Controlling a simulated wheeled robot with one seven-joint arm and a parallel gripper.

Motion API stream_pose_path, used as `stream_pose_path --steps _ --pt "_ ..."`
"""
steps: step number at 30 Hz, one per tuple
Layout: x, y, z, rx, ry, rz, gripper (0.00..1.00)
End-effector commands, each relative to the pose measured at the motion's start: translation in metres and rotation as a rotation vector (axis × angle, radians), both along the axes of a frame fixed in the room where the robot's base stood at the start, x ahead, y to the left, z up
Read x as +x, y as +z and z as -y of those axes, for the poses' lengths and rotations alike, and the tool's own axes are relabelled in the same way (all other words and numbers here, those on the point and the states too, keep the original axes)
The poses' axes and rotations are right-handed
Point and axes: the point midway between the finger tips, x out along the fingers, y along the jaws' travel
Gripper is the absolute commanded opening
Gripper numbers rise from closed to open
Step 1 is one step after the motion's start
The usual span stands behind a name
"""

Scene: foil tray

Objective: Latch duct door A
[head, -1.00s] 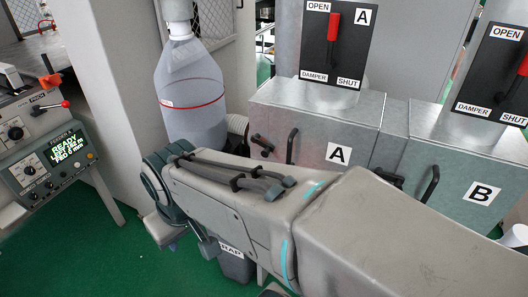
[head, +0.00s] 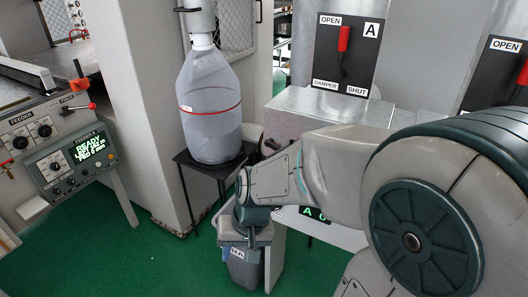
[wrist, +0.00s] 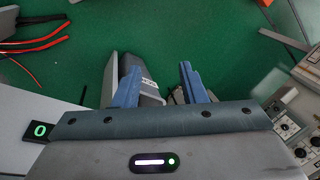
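Duct A's grey metal box (head: 335,104) stands at the centre right of the head view, with only its top and upper edge showing. My arm covers its front, so the door, its handle and its latch are hidden and I cannot tell how they stand. My gripper (head: 252,238) points down at the left of the box, above a grey bin. In the wrist view my gripper (wrist: 158,76) has its two blue fingers apart, with nothing held between them. The door does not show clearly in the wrist view.
The grey bin (head: 243,268) stands on the green floor below my gripper. A bag-like bottle (head: 208,120) sits on a dark stand at left. Damper panel A (head: 328,62) has its red lever raised. The feeder console (head: 70,165) stands at far left; green floor before it is clear.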

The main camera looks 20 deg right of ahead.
Motion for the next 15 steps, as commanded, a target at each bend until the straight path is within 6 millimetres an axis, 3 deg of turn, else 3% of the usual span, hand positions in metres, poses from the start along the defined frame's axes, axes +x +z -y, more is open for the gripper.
stream_pose_path --steps 1,8,15 --pt "0.003 -0.019 -0.004 0.004 -0.038 -0.042 0.38" --pt "0.017 -0.090 -0.001 -0.060 -0.254 -0.142 0.38" --pt "0.026 -0.147 0.032 -0.272 -0.472 -0.122 0.38"
